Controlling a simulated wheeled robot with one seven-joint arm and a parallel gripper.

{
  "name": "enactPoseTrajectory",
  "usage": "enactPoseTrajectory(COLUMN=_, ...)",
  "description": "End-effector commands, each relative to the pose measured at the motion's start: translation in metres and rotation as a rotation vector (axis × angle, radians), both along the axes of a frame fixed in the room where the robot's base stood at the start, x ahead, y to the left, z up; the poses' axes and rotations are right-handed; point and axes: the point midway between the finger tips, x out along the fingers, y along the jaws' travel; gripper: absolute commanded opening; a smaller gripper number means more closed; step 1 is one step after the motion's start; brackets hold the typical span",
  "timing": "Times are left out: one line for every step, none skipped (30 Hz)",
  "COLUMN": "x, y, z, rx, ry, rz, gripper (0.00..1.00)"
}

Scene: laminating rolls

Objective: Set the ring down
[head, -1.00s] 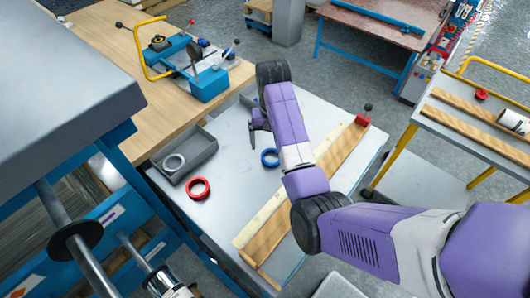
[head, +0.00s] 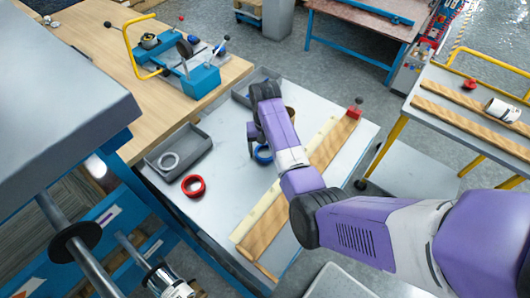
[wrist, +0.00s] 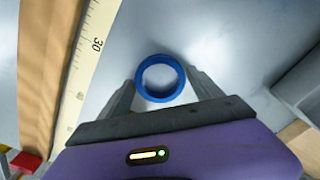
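The blue ring (head: 263,155) lies on the grey table top (head: 225,205), partly hidden by my gripper in the head view. In the wrist view the blue ring (wrist: 160,78) sits centred between my two fingers. My gripper (wrist: 161,76) has one finger on each side of the ring, and the tips come very close to its outer edge. I cannot tell whether they touch it. In the head view my gripper (head: 252,145) is low, beside the ring.
A red ring (head: 193,185) lies to the left. A brown round thing (head: 290,113) is partly hidden. A ruler (wrist: 93,45) and wooden strip run alongside.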

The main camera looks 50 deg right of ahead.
Motion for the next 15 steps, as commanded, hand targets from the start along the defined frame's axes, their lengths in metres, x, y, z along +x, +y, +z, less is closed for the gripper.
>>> enactPoseTrajectory(x=0.0001, y=-0.0001, z=0.0002, rx=0.0, ry=0.0, rz=0.0, gripper=0.62)
enactPoseTrajectory(x=0.0001, y=0.0, z=0.0002, rx=0.0, ry=0.0, rz=0.0, gripper=0.57)
enactPoseTrajectory(x=0.0001, y=-0.0001, z=0.0003, rx=0.0, ry=0.0, rz=0.0, gripper=0.49)
enactPoseTrajectory(x=0.0001, y=-0.0001, z=0.0003, rx=0.0, ry=0.0, rz=0.0, gripper=0.43)
enactPoseTrajectory(x=0.0001, y=-0.0001, z=0.0003, rx=0.0, ry=0.0, rz=0.0, gripper=0.37)
enactPoseTrajectory(x=0.0001, y=-0.0001, z=0.0004, rx=0.0, ry=0.0, rz=0.0, gripper=0.29)
enactPoseTrajectory(x=0.0001, y=0.0, z=0.0004, rx=0.0, ry=0.0, rz=0.0, gripper=0.23)
enactPoseTrajectory(x=0.0003, y=-0.0001, z=0.0006, rx=-0.001, ry=-0.001, rz=0.0, gripper=0.21)
enactPoseTrajectory(x=0.0003, y=-0.0001, z=0.0007, rx=-0.001, ry=-0.001, rz=0.0, gripper=0.14)
enactPoseTrajectory(x=0.0003, y=-0.0001, z=0.0007, rx=-0.001, ry=-0.001, rz=0.0, gripper=0.14)
enactPoseTrajectory(x=0.0003, y=-0.0001, z=0.0007, rx=-0.001, ry=-0.001, rz=0.0, gripper=0.14)
enactPoseTrajectory(x=0.0003, y=-0.0001, z=0.0007, rx=-0.001, ry=-0.001, rz=0.0, gripper=0.14)
enactPoseTrajectory(x=0.0004, y=-0.0001, z=0.0007, rx=-0.001, ry=-0.001, rz=0.0, gripper=0.14)
enactPoseTrajectory(x=0.0004, y=-0.0001, z=0.0009, rx=-0.001, ry=-0.001, rz=0.0, gripper=0.14)
enactPoseTrajectory(x=0.0005, y=-0.0002, z=0.0014, rx=-0.001, ry=-0.001, rz=0.0, gripper=0.14)
